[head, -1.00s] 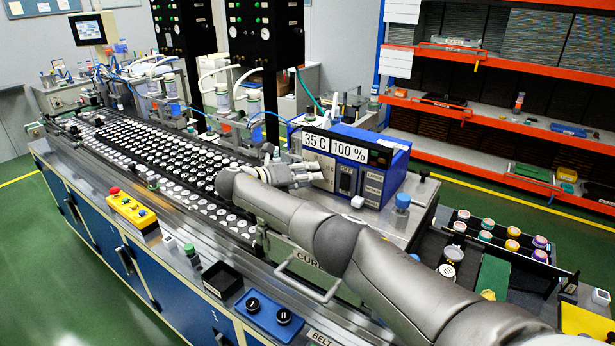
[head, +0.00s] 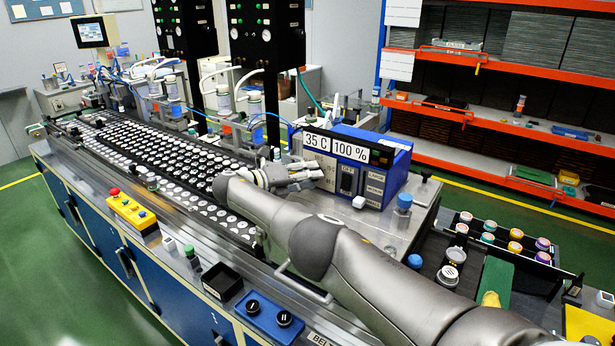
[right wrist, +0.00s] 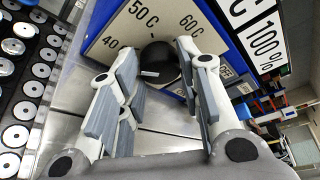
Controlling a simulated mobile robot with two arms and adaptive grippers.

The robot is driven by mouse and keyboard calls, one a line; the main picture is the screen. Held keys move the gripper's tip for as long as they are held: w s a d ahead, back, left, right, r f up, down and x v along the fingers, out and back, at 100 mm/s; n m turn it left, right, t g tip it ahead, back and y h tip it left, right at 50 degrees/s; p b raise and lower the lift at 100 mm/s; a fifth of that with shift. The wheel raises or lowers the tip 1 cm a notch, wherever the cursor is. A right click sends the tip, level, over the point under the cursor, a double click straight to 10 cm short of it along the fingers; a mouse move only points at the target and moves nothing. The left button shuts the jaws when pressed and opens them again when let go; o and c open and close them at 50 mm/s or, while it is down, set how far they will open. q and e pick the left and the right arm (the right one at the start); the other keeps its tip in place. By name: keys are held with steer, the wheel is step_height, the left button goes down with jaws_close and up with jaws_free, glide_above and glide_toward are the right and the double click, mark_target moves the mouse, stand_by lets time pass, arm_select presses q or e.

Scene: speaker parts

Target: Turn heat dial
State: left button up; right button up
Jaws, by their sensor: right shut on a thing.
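The heat dial (right wrist: 160,66) is a dark round knob on a light panel marked 40, 50 C and 60 C. A white mark shows on its lower left side in the right wrist view. My right gripper (right wrist: 157,75) has its fingers on either side of the dial and is shut on it. In the head view my right gripper (head: 314,176) is at the left face of the blue control box (head: 364,150) and hides the dial. The display (head: 333,148) on the box reads 35 C and 100 %. My left gripper is not in view.
A conveyor (head: 165,165) with rows of speaker parts runs left of the box. A yellow button box (head: 132,211) and a blue switch box (head: 268,317) are on the front ledge. A rack of coloured cylinders (head: 500,238) is at right.

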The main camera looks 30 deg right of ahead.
steer(key=o, duration=1)
steer(key=shift+o, duration=0.2)
steer(key=v, duration=1.2)
steer(key=shift+a, duration=0.1)
